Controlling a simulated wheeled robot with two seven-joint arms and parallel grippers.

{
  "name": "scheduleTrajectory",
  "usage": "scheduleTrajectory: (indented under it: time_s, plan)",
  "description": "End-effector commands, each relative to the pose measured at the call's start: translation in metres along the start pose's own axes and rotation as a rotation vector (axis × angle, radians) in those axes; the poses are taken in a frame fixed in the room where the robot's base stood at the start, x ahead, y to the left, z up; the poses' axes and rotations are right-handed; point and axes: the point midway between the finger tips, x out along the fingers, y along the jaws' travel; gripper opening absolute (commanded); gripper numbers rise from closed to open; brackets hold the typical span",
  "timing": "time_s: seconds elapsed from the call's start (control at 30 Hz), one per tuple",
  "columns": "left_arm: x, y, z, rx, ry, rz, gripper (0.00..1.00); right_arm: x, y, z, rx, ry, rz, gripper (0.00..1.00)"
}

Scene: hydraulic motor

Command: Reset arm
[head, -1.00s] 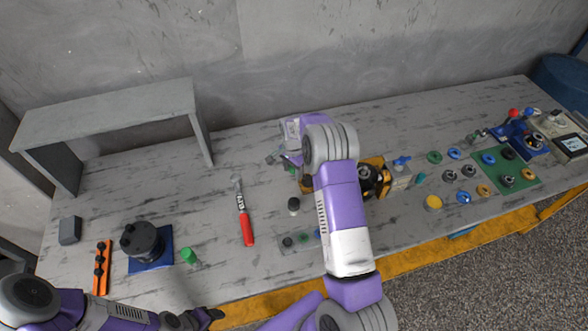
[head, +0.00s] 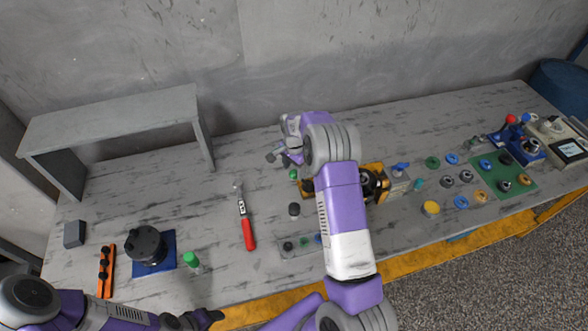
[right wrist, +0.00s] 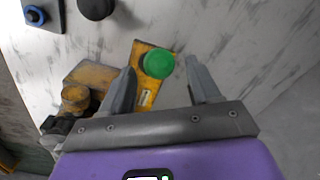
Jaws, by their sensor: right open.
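My right gripper (head: 276,156) is open and empty, held over the middle of the table. In the right wrist view its two fingers (right wrist: 163,82) stand apart, with a green round cap (right wrist: 158,64) on a yellow part seen between and beyond them. The green cap also shows in the head view (head: 294,174), just below the gripper. My purple and white right arm hides part of the yellow and black motor assembly (head: 372,185). My left gripper (head: 207,318) is at the bottom edge, dark and partly cut off; its jaws cannot be made out.
A grey shelf (head: 110,118) stands at the back left. A red-handled tool (head: 247,230), a black motor part on a blue plate (head: 148,245) and an orange rack (head: 105,270) lie on the left. Several small parts and a green mat (head: 512,187) are on the right.

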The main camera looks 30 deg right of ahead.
Motion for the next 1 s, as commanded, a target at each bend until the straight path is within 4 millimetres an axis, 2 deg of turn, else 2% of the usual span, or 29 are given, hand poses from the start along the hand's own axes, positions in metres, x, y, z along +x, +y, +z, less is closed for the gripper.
scheduleTrajectory:
  time_s: [0.2, 0.77, 0.87, 1.0]
  plan:
    - [-0.010, 0.004, 0.000, 0.000, 0.000, 0.000, 0.62, -0.017, 0.000, 0.000, 0.000, 0.000, 0.000, 0.62]
    - [-0.012, 0.004, 0.001, 0.000, 0.000, 0.000, 0.62, -0.019, 0.000, 0.000, 0.000, 0.000, 0.000, 0.62]
    - [-0.023, 0.009, 0.001, 0.000, 0.000, 0.000, 0.62, -0.031, 0.000, 0.000, 0.000, 0.000, 0.000, 0.62]
    - [-0.050, 0.018, 0.002, 0.000, 0.000, 0.000, 0.62, -0.059, 0.000, 0.000, 0.000, 0.000, 0.000, 0.62]
